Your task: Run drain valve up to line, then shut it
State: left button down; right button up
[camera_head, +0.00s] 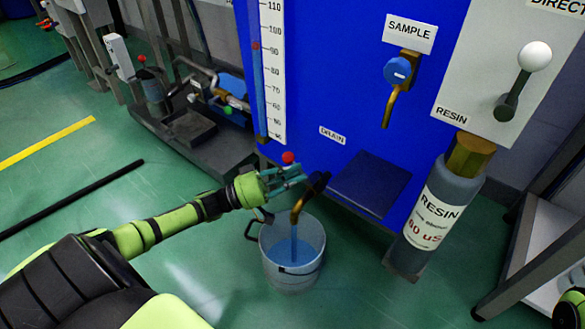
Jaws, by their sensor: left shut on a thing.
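The drain valve has a dark body and a curved brass spout (298,205), below the DRAIN label (332,135) on the blue cabinet. A red knob (288,157) shows just above my gripper. My left gripper (290,177) is shut at the valve, on its handle; the fingers hide most of the handle. A blue stream runs from the spout into a clear bucket (308,232) on the floor. Blue liquid (292,252) stands in the bucket's lower part. A thin line rings the bucket near the liquid; I cannot tell their exact relation. My right gripper is not in view.
A scale (272,70) with a red marker stands left on the cabinet. The SAMPLE valve (397,71), a white-knobbed lever (534,56) and the RESIN cylinder (440,205) are to the right. A metal stand (535,250) is at the far right. A black bar (75,198) lies on the left floor.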

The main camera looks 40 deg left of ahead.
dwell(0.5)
pick_arm(q)
jog(key=c, duration=1.5)
grip_release()
jog(key=shift+o, duration=0.2)
jog(key=shift+s, duration=0.1)
jog(key=v, duration=1.2)
jog(key=shift+r, duration=0.2)
jog(key=shift+a, duration=0.1)
